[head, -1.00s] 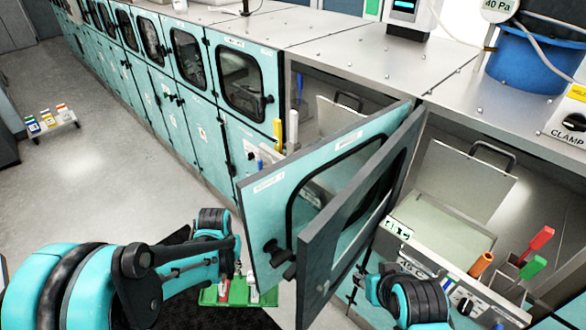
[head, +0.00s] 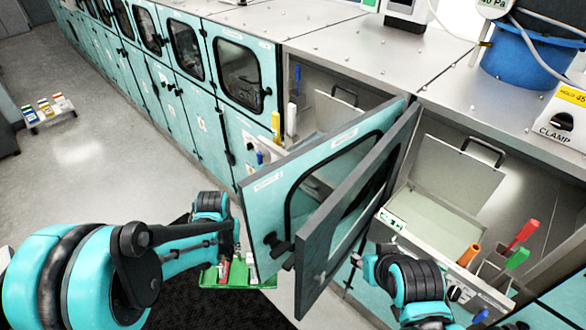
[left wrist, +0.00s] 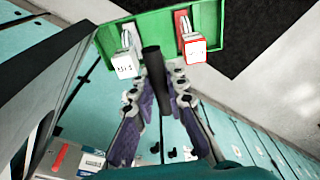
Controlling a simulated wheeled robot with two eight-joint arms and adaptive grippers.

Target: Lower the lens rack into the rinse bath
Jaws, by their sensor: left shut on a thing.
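A green tray (head: 210,280) with a white and a red rack-like thing in it is low beside the open doors. In the left wrist view the tray (left wrist: 160,28) shows a white-tagged piece (left wrist: 125,64) and a red-edged tagged piece (left wrist: 195,48); I cannot tell which is the lens rack. My left gripper (head: 232,250) is shut on a dark upright handle (left wrist: 153,68) in front of the tray; I cannot tell whether they are joined. My right gripper (head: 362,264) is at the right module's front, jaws unclear. A pale basin (head: 435,215) is in the right module; I cannot confirm it is the rinse bath.
Two open doors (head: 290,195) (head: 325,245) stand out between the left and right modules, close to my left gripper. Coloured-handled tools (head: 520,235) stand at the right module's front. A blue bucket (head: 525,60) and a clamp box (head: 562,112) sit on top.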

